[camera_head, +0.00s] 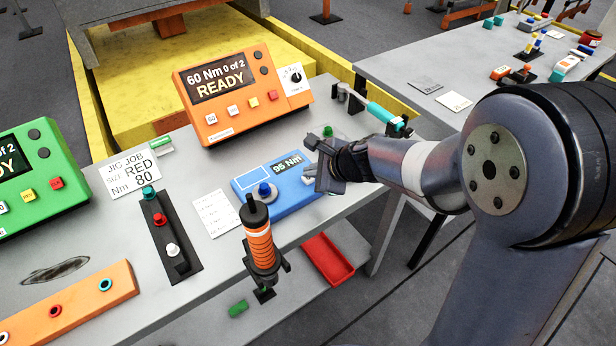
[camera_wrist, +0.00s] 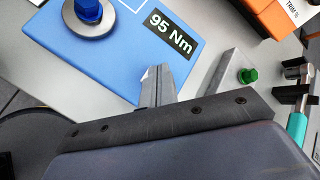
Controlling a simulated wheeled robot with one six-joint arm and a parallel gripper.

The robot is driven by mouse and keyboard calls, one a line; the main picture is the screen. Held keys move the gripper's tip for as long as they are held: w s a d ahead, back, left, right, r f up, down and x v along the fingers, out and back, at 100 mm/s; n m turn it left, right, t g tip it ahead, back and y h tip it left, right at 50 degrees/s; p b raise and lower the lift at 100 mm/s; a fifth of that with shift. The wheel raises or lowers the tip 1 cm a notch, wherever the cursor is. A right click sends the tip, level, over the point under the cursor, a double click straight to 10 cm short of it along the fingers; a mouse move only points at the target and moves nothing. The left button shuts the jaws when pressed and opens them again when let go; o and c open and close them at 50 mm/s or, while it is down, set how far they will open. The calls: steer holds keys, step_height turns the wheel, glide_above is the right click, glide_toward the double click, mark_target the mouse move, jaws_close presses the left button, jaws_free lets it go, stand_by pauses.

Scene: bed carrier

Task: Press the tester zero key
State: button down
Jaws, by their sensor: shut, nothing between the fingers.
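The blue tester (camera_head: 300,196) lies on the grey bench and reads "95 Nm". Its face also fills the top left of the wrist view (camera_wrist: 110,58). A blue knob on a round grey seat (camera_head: 265,191) is on its left part. A green button (camera_head: 327,131) on a grey block stands just beyond the tester; it also shows in the wrist view (camera_wrist: 248,75). I see no label naming a zero key. My gripper (camera_head: 319,165) is shut and empty over the tester's right end; in the wrist view its fingertips (camera_wrist: 156,76) are just below the display. Contact is unclear.
An orange controller (camera_head: 225,128) reading "READY" stands behind the tester. A teal-handled tool (camera_head: 384,114) lies in a holder to its right. An orange-banded tool (camera_head: 260,245) stands upright in front. A red tray (camera_head: 328,259) is below the bench edge.

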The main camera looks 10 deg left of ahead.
mark_target(312, 180)
steer(key=shift+f, duration=0.15)
stand_by(0.5)
steer(key=shift+r+p, duration=0.65)
steer(key=shift+r, duration=0.25)
step_height(312, 180, up, 5)
steer(key=p, duration=0.4)
steer(key=shift+p, duration=0.3)
steer(key=shift+d, duration=0.1)
